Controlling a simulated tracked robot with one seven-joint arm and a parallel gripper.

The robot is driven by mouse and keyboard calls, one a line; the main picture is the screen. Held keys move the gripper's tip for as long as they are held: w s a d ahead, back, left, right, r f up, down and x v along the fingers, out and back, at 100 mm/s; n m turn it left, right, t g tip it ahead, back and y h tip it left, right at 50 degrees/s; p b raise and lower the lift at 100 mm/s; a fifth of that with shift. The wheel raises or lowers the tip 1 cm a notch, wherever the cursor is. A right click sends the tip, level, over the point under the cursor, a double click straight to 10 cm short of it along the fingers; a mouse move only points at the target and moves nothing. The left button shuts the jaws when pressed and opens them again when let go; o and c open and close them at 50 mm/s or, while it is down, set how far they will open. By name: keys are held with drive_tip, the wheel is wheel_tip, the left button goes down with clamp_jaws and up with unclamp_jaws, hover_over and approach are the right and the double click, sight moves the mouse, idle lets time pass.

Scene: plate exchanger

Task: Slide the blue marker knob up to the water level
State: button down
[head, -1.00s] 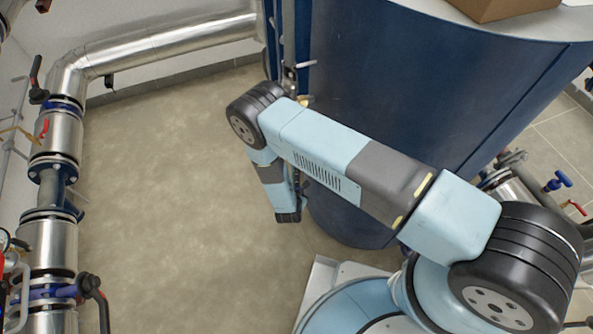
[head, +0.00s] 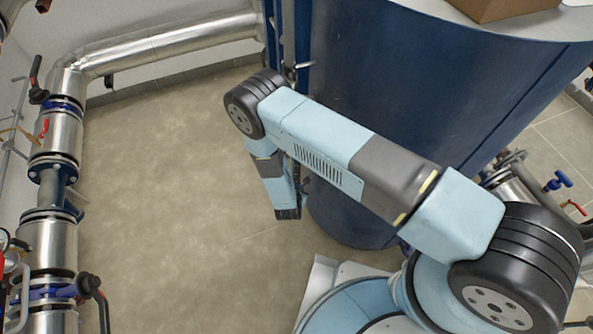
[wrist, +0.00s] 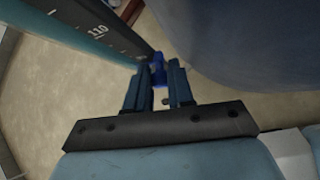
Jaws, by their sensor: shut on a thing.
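In the wrist view the blue marker knob (wrist: 158,72) sits between the tips of my gripper (wrist: 161,80), which is shut on it. The knob is beside the end of a dark scale strip (wrist: 117,35) marked 110 with white ticks. A teal band (wrist: 62,29) runs along the strip's edge. I cannot make out the water level. In the head view my arm covers the knob and the scale, and my gripper's fingers cannot be made out there.
A large dark blue tank (head: 400,90) stands close beside my arm, with a cardboard box (head: 505,8) on top. Silver pipes (head: 165,42) with valves run along the back and left. The tiled floor (head: 160,190) between them is clear.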

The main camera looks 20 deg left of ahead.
sight(296, 170)
drive_tip(key=shift+r, duration=0.35)
idle(0.3)
drive_tip(key=shift+r, duration=2.9)
